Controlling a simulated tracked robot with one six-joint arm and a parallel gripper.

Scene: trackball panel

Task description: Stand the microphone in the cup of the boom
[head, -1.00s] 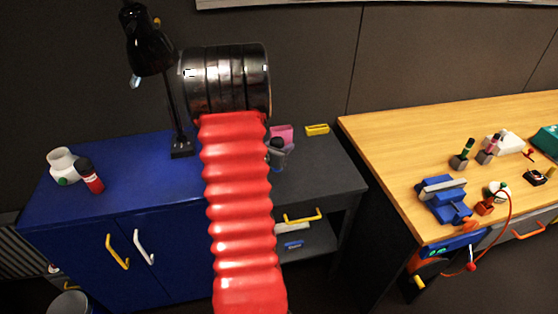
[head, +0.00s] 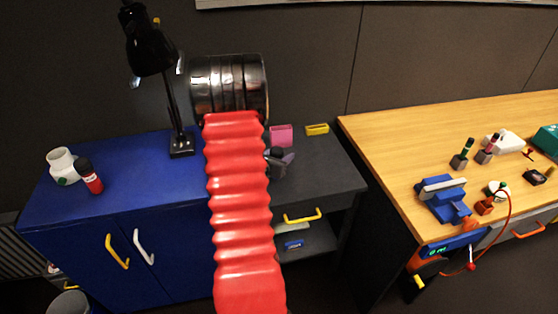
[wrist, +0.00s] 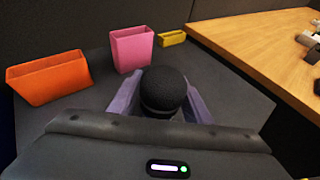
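The microphone's round black foam head (wrist: 163,88) is close in front of my wrist camera. It also shows as a dark shape just right of my red arm in the head view (head: 277,153). My gripper's purple-grey fingers (wrist: 160,98) lie on both sides of the head. The head hides the handle and any contact with the fingers, so I cannot tell whether they grip it. In the head view my gripper (head: 284,160) is over the dark grey desk (head: 325,178). I cannot make out the boom or its cup.
In the wrist view, an orange bin (wrist: 50,80), a pink bin (wrist: 132,48) and a yellow bin (wrist: 172,39) stand on the desk. A black lamp (head: 150,45) stands on the blue cabinet (head: 140,190) at left. The wooden bench (head: 385,150) at right holds several small items.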

